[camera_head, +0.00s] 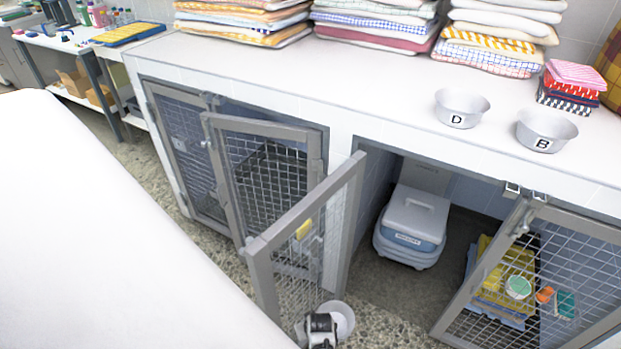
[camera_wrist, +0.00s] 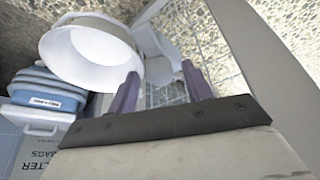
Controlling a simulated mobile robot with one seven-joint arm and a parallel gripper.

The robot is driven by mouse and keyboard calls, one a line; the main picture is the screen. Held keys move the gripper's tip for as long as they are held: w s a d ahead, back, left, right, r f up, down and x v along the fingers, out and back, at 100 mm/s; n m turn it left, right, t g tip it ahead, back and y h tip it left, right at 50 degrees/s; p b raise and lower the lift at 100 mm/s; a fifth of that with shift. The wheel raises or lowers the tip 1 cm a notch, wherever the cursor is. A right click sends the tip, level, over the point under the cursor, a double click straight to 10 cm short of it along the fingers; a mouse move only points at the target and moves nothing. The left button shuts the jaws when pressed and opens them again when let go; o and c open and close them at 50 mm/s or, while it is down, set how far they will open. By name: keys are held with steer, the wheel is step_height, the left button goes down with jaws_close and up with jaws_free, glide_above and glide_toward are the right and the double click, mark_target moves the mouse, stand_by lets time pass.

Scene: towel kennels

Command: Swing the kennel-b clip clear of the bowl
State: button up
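A white bowl sits low by the open mesh door (camera_head: 312,205), beside my gripper (camera_head: 320,335) in the head view. In the wrist view this bowl (camera_wrist: 88,58) is large, tilted in the picture, just left of my fingers. My gripper (camera_wrist: 160,93) has its two fingers apart; pale grey shapes and mesh show behind the gap. I see nothing clearly held. I cannot tell whether the left finger touches the bowl. I cannot pick out the kennel-b clip with certainty; a small metal fitting shows on the mesh door beside a yellow tag (camera_head: 303,229).
The right kennel is open and holds a blue-and-white box (camera_head: 410,228). Another mesh door (camera_head: 560,262) stands at right, with folded towels (camera_head: 495,280) behind it. Bowls marked D (camera_head: 460,108) and B (camera_head: 546,130) stand on the counter (camera_head: 300,85) near towel stacks.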

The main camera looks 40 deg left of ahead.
steer(key=c, duration=0.9)
steer(key=shift+m+p, duration=0.3)
steer(key=shift+m, duration=0.4)
steer(key=o, duration=0.9)
steer(key=shift+o, duration=0.2)
steer(key=shift+s, duration=0.1)
steer(key=v, duration=1.3)
steer(key=shift+s+r, duration=0.25)
steer(key=shift+r, duration=0.2)
steer(key=shift+a, duration=0.1)
